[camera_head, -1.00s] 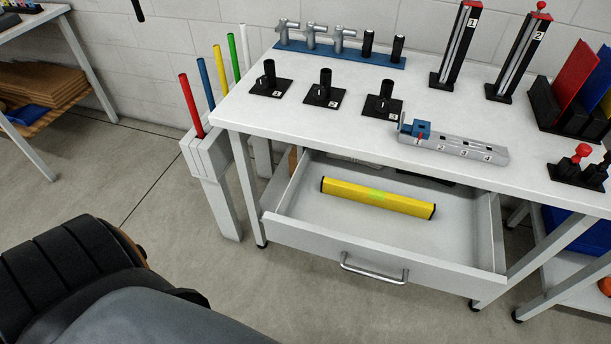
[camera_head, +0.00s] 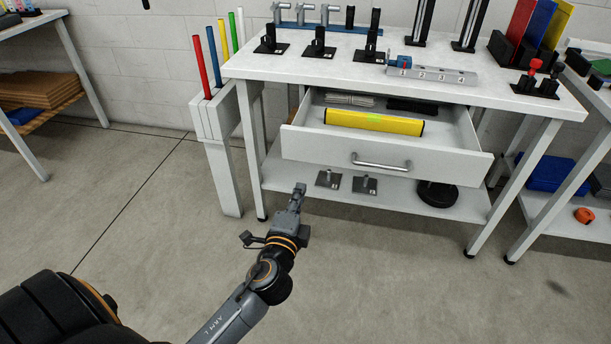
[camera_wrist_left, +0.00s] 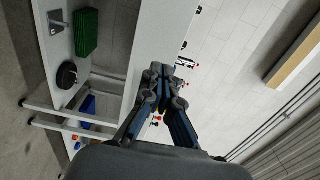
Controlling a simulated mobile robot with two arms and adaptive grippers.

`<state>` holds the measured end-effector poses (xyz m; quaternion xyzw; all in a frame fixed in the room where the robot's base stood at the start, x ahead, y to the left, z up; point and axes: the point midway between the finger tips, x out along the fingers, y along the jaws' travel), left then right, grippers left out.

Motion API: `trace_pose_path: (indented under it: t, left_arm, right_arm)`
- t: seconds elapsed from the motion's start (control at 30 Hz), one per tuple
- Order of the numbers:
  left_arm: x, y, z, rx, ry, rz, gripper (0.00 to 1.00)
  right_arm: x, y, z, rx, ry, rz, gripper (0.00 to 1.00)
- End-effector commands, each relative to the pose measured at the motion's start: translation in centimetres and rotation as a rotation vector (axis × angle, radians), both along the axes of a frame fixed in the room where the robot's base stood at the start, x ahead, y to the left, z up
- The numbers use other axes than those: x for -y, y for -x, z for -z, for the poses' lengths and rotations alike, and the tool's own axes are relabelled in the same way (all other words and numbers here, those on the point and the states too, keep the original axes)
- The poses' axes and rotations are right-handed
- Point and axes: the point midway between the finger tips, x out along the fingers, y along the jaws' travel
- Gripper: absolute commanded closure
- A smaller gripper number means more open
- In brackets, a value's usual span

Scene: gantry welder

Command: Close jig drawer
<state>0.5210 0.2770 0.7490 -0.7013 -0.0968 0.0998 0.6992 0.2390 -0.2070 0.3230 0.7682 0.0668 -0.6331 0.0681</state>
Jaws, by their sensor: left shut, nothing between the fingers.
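The jig drawer (camera_head: 330,147) under the white table is pulled out, with a silver bar handle (camera_head: 381,163) on its front. A yellow bar (camera_head: 374,122) with a green patch lies inside it. My left gripper (camera_head: 299,190) is in front of the drawer, low and left of the handle, and looks apart from it. It is shut and empty; its fingers also show together in the left wrist view (camera_wrist_left: 160,70). My right gripper is not in view.
The tabletop (camera_head: 300,67) holds black stands and a grey numbered rail (camera_head: 432,75). A lower shelf (camera_head: 310,200) carries small metal plates and a black disc (camera_head: 437,193). A holder with coloured rods (camera_head: 213,115) stands left of the table. The floor in front is clear.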

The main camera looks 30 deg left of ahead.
Motion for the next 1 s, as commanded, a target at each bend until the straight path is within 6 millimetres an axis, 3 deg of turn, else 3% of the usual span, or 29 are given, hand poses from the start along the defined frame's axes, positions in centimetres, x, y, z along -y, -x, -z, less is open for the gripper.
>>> trace_pose_path:
  t: [0.17, 0.7, 1.0]
  left_arm:
    - [-0.4, -1.3, -0.6, 0.011, -0.009, -0.002, 1.00]
    - [-3.3, -11.4, -0.5, 0.009, -0.006, -0.001, 1.00]
    - [-3.9, -13.4, -0.5, 0.008, -0.004, -0.001, 1.00]
  right_arm:
    - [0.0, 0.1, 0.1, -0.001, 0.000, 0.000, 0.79]
    - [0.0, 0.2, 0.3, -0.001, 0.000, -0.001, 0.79]
    - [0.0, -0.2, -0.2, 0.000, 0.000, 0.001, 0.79]
